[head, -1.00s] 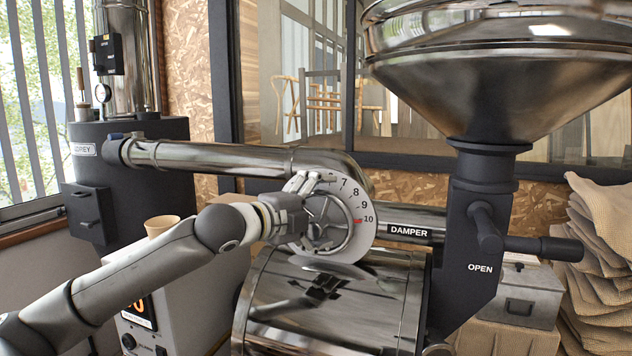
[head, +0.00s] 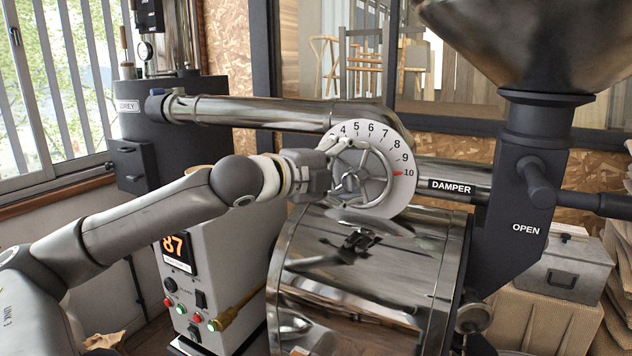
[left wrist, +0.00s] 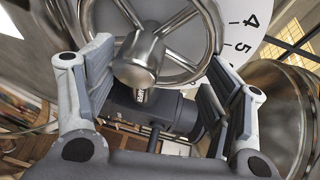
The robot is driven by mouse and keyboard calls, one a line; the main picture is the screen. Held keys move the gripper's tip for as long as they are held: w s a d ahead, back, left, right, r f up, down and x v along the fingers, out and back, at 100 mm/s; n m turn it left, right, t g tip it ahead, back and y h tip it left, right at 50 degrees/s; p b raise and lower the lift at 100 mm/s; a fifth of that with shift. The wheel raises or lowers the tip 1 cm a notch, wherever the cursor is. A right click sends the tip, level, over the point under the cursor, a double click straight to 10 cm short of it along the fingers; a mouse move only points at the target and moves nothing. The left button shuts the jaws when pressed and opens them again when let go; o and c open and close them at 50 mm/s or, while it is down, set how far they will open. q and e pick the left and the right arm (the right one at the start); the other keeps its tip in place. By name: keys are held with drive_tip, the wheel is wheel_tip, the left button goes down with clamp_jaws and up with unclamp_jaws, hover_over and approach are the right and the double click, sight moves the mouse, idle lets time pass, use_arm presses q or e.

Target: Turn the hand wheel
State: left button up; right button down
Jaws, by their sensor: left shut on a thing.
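The hand wheel (head: 374,186) is a spoked metal wheel in front of a white dial (head: 394,143) with black numbers. Numbers 4 to 10 show, with a red mark beside the 10. My left gripper (head: 338,166) reaches it from the left and is shut on the wheel's left part. In the left wrist view the wheel (left wrist: 191,40) fills the top, with its round hub (left wrist: 137,68) between the finger pads of my left gripper (left wrist: 153,62). The exact contact of the pads is hard to make out. My right gripper is not in view.
A shiny roaster drum (head: 365,270) lies below the wheel. A metal duct (head: 262,112) runs left from the dial housing. A control box (head: 225,265) stands below my left arm. The DAMPER pipe (head: 452,186) and a dark hopper stand (head: 525,200) with a handle are at right.

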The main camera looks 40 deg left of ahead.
use_arm(q)
drive_tip(key=b+v, duration=0.3)
drive_tip(key=v, duration=0.7)
drive_tip(key=shift+d+b, duration=0.2)
drive_tip(key=shift+b, duration=0.1)
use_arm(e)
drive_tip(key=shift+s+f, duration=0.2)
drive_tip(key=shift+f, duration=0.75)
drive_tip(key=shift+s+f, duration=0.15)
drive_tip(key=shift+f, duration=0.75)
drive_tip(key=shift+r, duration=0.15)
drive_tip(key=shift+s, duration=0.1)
